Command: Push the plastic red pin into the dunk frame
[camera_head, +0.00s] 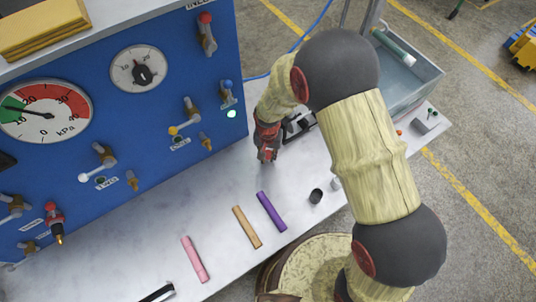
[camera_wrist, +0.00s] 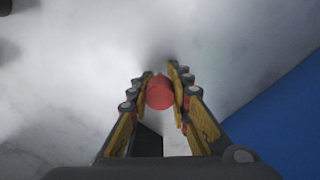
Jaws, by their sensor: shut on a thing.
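My gripper (camera_head: 267,155) points down over the pale bench beside the blue panel. In the wrist view its two fingers (camera_wrist: 164,88) are closed around the round end of the red pin (camera_wrist: 160,93). The pin sits between the fingertips, and the bench surface behind it is blurred. In the head view the fingers mostly hide the pin. A water-filled tank (camera_head: 425,72) stands at the back right with metal uprights (camera_head: 368,18) at its left edge. I cannot tell for sure which part is the dunk frame, as my arm covers part of that area.
Pink (camera_head: 195,260), tan (camera_head: 247,227) and purple (camera_head: 271,211) tubes lie along the bench. A black cap (camera_head: 316,196) stands near them. The blue panel (camera_head: 140,110) with gauges and valves rises at the left. A small grey box (camera_head: 425,121) sits at the right corner.

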